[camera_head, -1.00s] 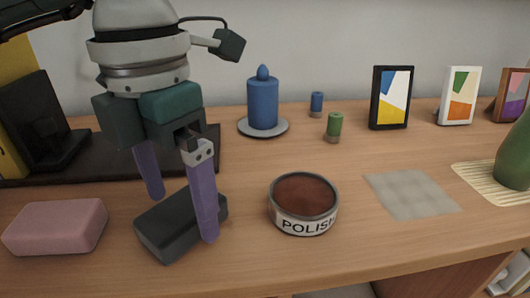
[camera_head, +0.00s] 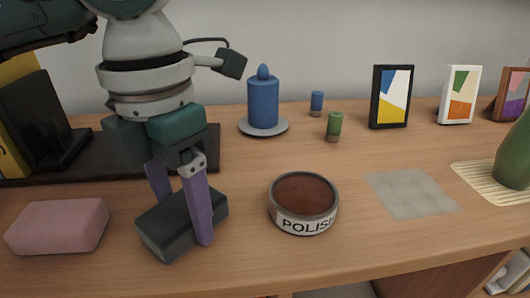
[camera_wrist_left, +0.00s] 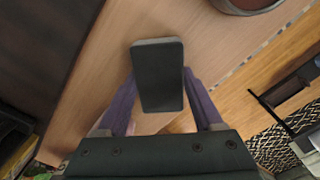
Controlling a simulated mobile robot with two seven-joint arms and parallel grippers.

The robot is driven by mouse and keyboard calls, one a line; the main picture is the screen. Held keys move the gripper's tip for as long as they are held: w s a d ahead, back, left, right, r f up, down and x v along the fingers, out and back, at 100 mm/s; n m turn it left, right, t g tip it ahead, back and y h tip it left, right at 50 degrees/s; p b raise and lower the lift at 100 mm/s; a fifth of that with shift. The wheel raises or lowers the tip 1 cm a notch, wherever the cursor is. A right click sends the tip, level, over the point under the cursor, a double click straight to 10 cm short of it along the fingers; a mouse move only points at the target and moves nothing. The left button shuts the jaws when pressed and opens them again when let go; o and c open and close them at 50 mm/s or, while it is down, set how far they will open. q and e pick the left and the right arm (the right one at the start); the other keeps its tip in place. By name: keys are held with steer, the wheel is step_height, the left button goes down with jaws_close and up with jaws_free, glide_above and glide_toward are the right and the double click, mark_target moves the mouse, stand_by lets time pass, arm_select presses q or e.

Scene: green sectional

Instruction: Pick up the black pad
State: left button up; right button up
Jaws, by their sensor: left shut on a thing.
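The black pad (camera_head: 165,228) is a dark block on the wooden table top, left of the polish tin. It also shows in the left wrist view (camera_wrist_left: 159,75), between the fingers. My left gripper (camera_head: 186,222) reaches down over the pad with its purple fingers, one on the near right side and one behind it. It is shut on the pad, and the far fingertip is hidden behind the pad. The pad appears to rest on the table. My right gripper is not in view.
A pink block (camera_head: 58,227) lies to the left. An open polish tin (camera_head: 303,204) stands close on the right. A blue candle (camera_head: 262,103) on a plate and small frames (camera_head: 390,97) stand behind. A grey cloth (camera_head: 411,193) lies flat further right.

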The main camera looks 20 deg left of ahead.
mark_target(182, 207)
arm_select(q)
steer(key=c, duration=0.4)
steer(key=shift+o, duration=0.2)
step_height(182, 207, up, 20)
steer(key=p, duration=1.4)
